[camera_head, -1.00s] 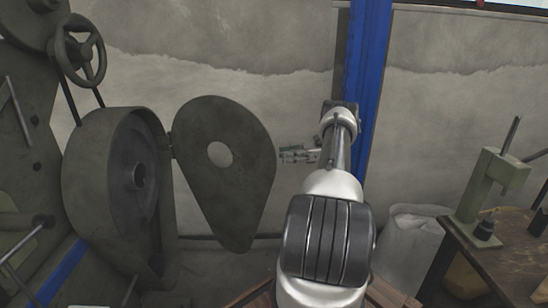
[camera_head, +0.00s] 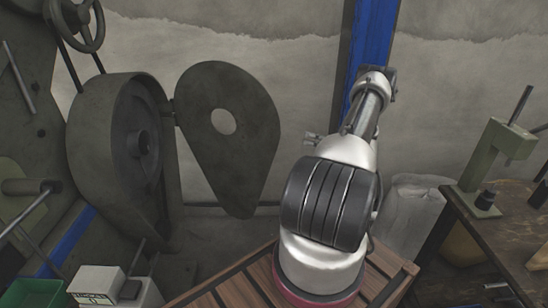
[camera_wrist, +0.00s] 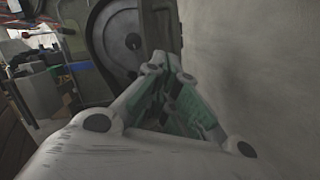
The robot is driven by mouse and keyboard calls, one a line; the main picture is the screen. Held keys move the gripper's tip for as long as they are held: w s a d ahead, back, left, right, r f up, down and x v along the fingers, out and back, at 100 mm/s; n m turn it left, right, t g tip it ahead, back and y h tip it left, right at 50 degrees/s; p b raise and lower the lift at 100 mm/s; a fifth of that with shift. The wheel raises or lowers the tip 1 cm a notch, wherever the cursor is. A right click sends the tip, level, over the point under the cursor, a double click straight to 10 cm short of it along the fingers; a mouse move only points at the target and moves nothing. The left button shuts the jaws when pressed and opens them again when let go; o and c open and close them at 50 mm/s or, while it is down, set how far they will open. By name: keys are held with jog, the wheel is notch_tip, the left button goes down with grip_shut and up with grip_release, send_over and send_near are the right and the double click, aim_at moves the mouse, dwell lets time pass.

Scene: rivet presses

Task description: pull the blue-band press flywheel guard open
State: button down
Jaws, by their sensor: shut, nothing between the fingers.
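The flywheel guard (camera_head: 240,150) is a dark grey-green teardrop plate with a round hole. It stands swung out to the right of the round flywheel housing (camera_head: 90,135), joined to it at a hinge on its left edge. The flywheel (camera_head: 143,143) is exposed, and it also shows in the wrist view (camera_wrist: 122,42). A blue band (camera_head: 70,243) crosses the press low at the left. My gripper (camera_wrist: 166,68) is shut and empty. In the head view only a small part of it (camera_head: 312,140) shows beside my arm, right of the guard and apart from it.
A blue post (camera_head: 370,45) stands against the grey wall behind my arm. A workbench (camera_head: 490,240) with a green arbor press (camera_head: 497,155) is at the right, a pale sack (camera_head: 410,205) beside it. A white box (camera_head: 100,285) and green bin (camera_head: 35,292) are lower left.

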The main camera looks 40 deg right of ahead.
aim_at(272, 160)
jog(key=s+a+f+m+t+h, duration=0.25)
jog(key=a+m+h, duration=0.25)
jog(key=a+m, duration=0.3)
jog(key=s+a+f+m+t+h, duration=0.1)
jog(key=s+a+f+m+h, duration=0.3)
jog(key=a+m, duration=0.5)
jog(key=shift+m, duration=0.9)
jog(key=shift+w+d+f, duration=0.1)
jog(key=shift+w+d, duration=0.35)
jog(key=shift+w, duration=1.55)
jog(key=shift+w+d+f, duration=0.1)
jog(key=shift+w+d, duration=0.35)
jog(key=shift+w, duration=1.6)
jog(key=shift+w+d+f, duration=0.1)
jog(key=shift+w+d, duration=0.35)
jog(key=shift+w, duration=1.55)
